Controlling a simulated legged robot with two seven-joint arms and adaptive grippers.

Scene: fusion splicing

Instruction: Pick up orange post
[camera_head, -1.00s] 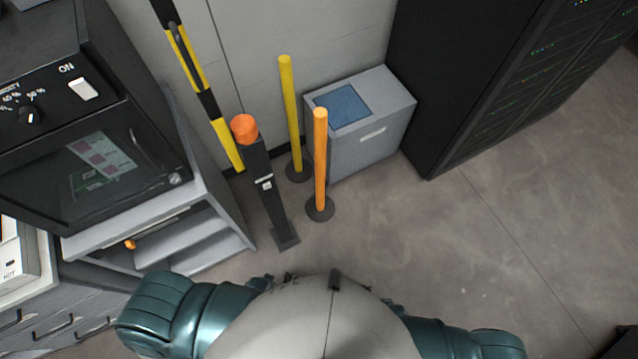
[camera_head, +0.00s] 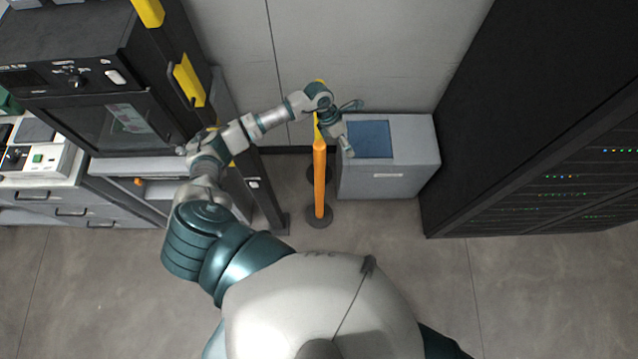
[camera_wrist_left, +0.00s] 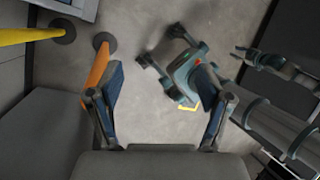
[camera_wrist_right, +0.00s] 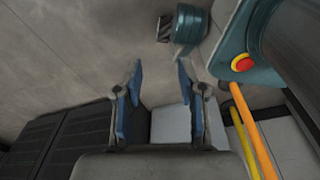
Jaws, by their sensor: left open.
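The orange post (camera_head: 319,185) stands upright on a round dark base on the floor. My left gripper (camera_head: 352,127) is open and empty beside the post's upper end in the head view. In the left wrist view the orange post (camera_wrist_left: 96,70) runs behind the left finger, outside the gap between the open fingers (camera_wrist_left: 160,95). Whether it touches that finger I cannot tell. My right gripper (camera_wrist_right: 158,75) is open and empty; it is out of the head view. The orange post (camera_wrist_right: 252,130) shows at the lower right of the right wrist view.
A yellow post (camera_head: 318,125) stands close behind the orange one, partly hidden by my arm. A grey cabinet (camera_head: 392,185) with a blue top panel is just right of it. A dark post (camera_head: 268,195) stands left. A black server rack (camera_head: 500,120) is farther right; open floor lies in front.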

